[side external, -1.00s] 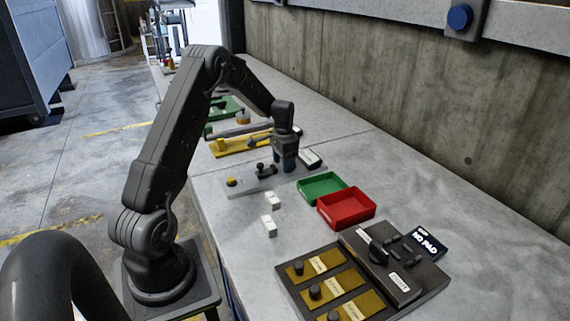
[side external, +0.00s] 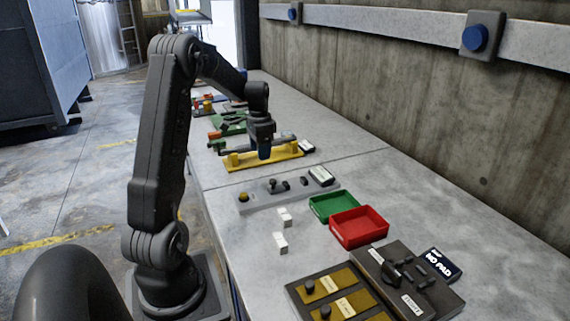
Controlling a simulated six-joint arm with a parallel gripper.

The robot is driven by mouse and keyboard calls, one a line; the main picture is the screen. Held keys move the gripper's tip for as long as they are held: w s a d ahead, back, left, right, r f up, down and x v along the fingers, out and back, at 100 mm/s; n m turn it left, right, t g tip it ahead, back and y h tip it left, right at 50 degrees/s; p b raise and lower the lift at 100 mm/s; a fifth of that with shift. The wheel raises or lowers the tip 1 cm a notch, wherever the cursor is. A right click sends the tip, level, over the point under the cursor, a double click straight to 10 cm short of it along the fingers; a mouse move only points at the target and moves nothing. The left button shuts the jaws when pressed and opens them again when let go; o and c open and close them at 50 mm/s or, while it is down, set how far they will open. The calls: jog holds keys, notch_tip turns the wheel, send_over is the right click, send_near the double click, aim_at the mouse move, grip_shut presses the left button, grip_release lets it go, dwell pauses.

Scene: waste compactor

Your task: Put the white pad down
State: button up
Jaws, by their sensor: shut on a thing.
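My gripper (side external: 264,152) is at the yellow fixture (side external: 238,162) on the far part of the bench, pointing down. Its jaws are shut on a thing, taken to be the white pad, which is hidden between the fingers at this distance. I cannot tell whether it touches the fixture. Two small white blocks lie on the bench nearer the camera: one white block (side external: 285,218) and another white block (side external: 280,243).
A grey panel (side external: 262,197) with knobs lies in front of the yellow fixture. A green tray (side external: 333,206) and a red tray (side external: 359,228) stand to its right. Bare bench lies right of the trays.

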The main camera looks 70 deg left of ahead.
jog(key=m, duration=1.8)
send_over(356, 229)
jog(key=f, duration=0.7)
jog(key=shift+s+a, duration=0.25)
jog(key=shift+a, duration=0.05)
jog(key=shift+w+d+f, duration=0.25)
jog(key=shift+d+f, duration=0.05)
jog(key=shift+f, duration=1.95)
jog(key=shift+f, duration=0.15)
jog(key=o, duration=1)
